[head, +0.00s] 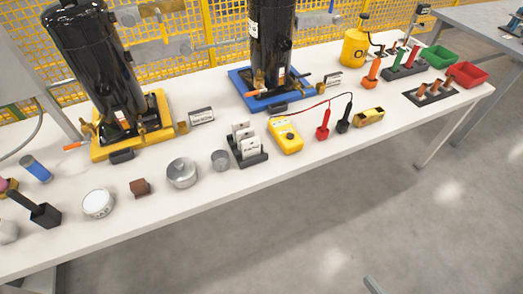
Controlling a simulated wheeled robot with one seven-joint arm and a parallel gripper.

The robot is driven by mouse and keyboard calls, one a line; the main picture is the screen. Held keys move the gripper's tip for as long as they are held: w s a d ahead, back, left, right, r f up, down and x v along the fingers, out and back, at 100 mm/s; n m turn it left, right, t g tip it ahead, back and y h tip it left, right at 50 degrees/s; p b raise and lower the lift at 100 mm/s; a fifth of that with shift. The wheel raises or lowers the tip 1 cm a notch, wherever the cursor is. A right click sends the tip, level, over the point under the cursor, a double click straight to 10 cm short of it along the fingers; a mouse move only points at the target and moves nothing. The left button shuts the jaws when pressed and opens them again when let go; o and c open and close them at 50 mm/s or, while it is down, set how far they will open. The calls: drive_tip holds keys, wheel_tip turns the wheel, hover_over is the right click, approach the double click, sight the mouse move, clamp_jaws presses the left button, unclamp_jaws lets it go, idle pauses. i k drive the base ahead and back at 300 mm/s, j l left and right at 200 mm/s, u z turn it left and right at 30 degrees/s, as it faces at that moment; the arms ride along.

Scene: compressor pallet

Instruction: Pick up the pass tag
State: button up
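A black rack (254,160) on the white workbench holds several upright white tags in a row. The front tag (250,148) faces me and has small dark print that I cannot read with certainty. The tags behind it (239,126) are partly covered, so I cannot tell which one is the pass tag. My gripper is not clearly in view.
Black compressors on yellow (140,148) and blue (240,85) bases stand behind. A small grey piece (373,285) at the bottom edge is unclear.

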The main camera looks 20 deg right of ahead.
sight(251, 147)
drive_tip(key=i+u, duration=0.15)
drive_tip(key=u, duration=0.2)
drive_tip(key=i+u, duration=0.15)
drive_tip(key=u, duration=0.2)
drive_tip(key=i+l+u, duration=0.1)
drive_tip(key=u, duration=0.25)
